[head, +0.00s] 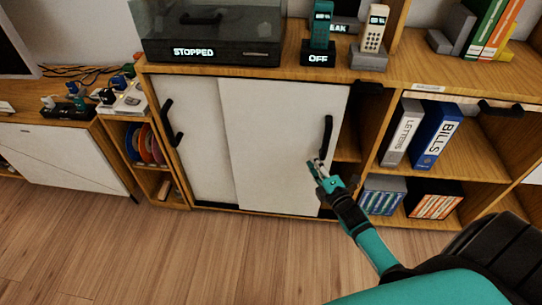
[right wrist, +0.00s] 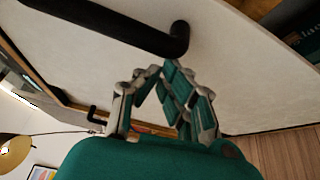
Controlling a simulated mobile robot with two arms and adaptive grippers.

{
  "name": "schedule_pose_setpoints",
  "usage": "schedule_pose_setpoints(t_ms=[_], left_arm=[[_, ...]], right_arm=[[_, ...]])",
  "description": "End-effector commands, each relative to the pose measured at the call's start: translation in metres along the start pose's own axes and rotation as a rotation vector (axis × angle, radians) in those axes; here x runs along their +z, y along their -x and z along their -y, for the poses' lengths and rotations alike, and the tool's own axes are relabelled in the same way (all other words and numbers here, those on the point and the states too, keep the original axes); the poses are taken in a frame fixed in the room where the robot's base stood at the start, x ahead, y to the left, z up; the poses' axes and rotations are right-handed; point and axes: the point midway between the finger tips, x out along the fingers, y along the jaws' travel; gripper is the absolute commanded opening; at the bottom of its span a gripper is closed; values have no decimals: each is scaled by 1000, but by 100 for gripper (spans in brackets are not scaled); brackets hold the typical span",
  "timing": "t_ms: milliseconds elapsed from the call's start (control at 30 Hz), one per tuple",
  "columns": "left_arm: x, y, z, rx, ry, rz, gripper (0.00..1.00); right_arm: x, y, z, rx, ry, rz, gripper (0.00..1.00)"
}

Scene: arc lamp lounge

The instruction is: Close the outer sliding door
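The outer sliding door (head: 275,140) is the white right-hand panel of the low wooden cabinet, in front of the left panel. A dark opening with a shelf (head: 347,150) shows beyond its right edge. Its black handle (head: 327,136) is upright near that edge; the handle also shows in the right wrist view (right wrist: 110,27). My right gripper (head: 316,163) is just at the handle's lower end; I cannot tell whether they touch. In the right wrist view its fingers (right wrist: 162,70) converge and look shut, with nothing between them. My left gripper is out of view.
The inner white door (head: 190,140) with its own black handle (head: 170,122) is at left. Open shelves with binders (head: 437,135) stand at right. The wooden floor (head: 200,255) in front is clear.

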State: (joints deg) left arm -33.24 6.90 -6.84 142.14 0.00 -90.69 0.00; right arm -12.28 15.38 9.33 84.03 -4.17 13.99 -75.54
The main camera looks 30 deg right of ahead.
Motion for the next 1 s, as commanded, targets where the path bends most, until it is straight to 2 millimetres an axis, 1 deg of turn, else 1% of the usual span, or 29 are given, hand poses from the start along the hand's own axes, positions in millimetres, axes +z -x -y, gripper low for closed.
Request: schedule_pose_setpoints(t_ms=[33, 100, 200, 300, 400, 600, 1000], left_arm=[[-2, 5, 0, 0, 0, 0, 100], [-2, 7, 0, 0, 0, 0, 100], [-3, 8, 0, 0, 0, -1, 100], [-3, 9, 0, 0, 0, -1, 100], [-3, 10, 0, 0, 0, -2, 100], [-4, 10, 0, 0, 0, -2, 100], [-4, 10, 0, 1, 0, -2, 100]], right_arm=[[17, 8, -1, -2, 7, 3, 0], [35, 17, 2, -2, 7, 4, 0], [57, 29, 6, -1, 6, 4, 0], [74, 38, 8, 0, 4, 4, 0], [87, 45, 10, 0, 2, 4, 0], [100, 52, 12, 2, 1, 3, 0], [104, 54, 14, -1, 0, 6, 0]])
